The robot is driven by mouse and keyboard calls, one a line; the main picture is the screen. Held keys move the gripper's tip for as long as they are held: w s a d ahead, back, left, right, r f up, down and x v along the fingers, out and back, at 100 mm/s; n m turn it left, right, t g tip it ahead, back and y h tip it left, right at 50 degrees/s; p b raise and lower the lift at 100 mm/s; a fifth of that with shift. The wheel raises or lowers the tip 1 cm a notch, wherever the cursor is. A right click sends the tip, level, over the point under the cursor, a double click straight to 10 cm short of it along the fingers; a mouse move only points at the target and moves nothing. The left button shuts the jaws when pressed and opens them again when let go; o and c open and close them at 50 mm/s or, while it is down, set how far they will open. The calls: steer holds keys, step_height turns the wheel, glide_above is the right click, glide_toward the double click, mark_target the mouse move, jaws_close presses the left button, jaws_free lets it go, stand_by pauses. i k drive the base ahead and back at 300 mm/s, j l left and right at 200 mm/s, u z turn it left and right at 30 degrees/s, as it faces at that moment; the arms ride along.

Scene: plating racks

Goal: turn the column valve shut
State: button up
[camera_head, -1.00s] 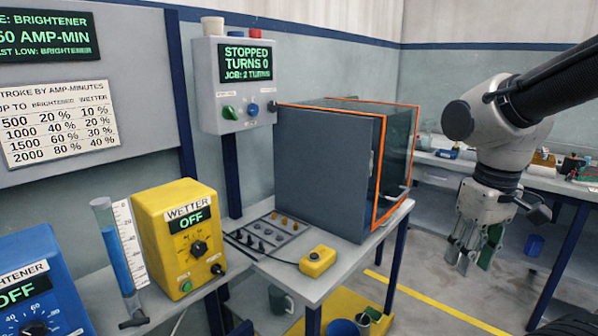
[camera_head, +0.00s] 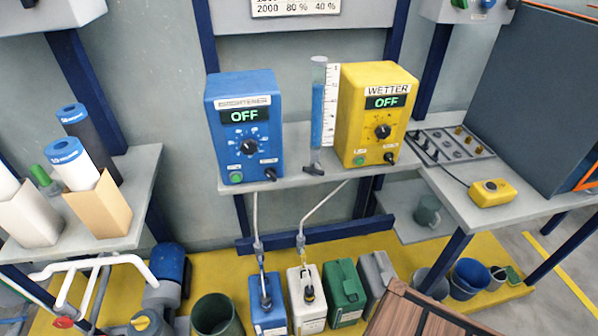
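The clear column (camera_head: 317,105) with blue liquid and a white scale stands upright between the blue brightener pump (camera_head: 246,125) and the yellow wetter pump (camera_head: 372,115). The dark column valve (camera_head: 313,168) is at its foot, by the shelf's front edge. The valve is small, and I cannot tell for sure how its handle is turned. Both pump displays read OFF. My gripper is not in view in the current frame.
Below the shelf stand blue (camera_head: 267,304), white (camera_head: 305,300) and green (camera_head: 344,294) canisters, with tubes running up from the first two. A brown slatted thing (camera_head: 425,318) cuts into the bottom edge. A yellow button box (camera_head: 491,192) sits on the right bench.

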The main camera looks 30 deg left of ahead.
mark_target(316, 170)
steer(key=u, duration=1.45)
